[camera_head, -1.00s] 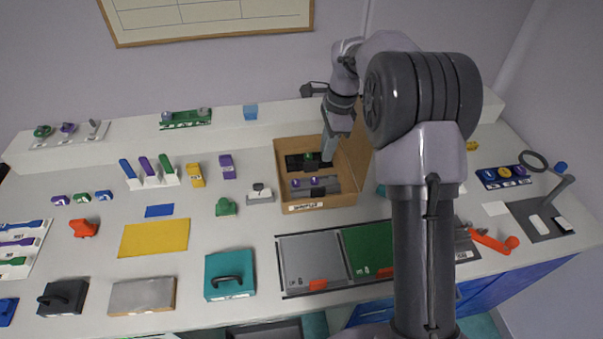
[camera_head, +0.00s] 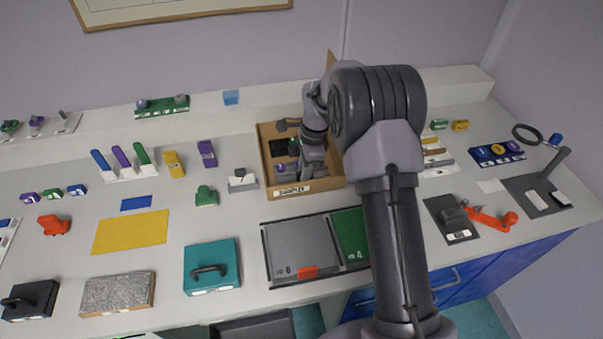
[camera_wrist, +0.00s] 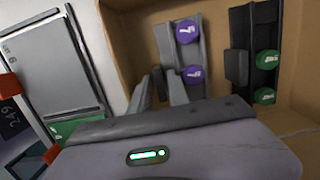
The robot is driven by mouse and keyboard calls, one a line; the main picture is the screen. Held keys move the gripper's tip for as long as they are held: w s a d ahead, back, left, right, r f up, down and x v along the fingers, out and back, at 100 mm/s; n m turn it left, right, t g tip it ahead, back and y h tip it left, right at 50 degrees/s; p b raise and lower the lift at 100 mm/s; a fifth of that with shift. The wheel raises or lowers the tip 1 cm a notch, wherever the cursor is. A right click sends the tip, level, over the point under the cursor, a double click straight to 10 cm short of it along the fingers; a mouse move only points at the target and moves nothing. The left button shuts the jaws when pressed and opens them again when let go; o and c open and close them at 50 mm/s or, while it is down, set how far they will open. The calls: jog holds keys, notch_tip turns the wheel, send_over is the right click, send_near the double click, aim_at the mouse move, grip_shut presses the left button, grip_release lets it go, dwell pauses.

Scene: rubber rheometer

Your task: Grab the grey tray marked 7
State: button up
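A grey tray (camera_wrist: 187,55) with purple round knobs lies in the cardboard box (camera_head: 325,184). In the head view the grey tray (camera_head: 289,175) is partly covered by my gripper. My gripper (camera_wrist: 160,90) is inside the box with its two fingers apart. They point down on either side of a small dark upright piece at the left edge of the grey tray. I cannot tell whether they touch it. A black tray (camera_wrist: 266,37) with green knobs lies alongside, to the right in the wrist view.
The box walls stand close around my gripper. A raised flap is at its right. In front of it lie a grey panel (camera_head: 297,245) marked 6 and a green panel (camera_head: 349,232). A teal block (camera_head: 212,266) with a handle stands to their left.

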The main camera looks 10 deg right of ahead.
grip_shut()
dwell(1.3)
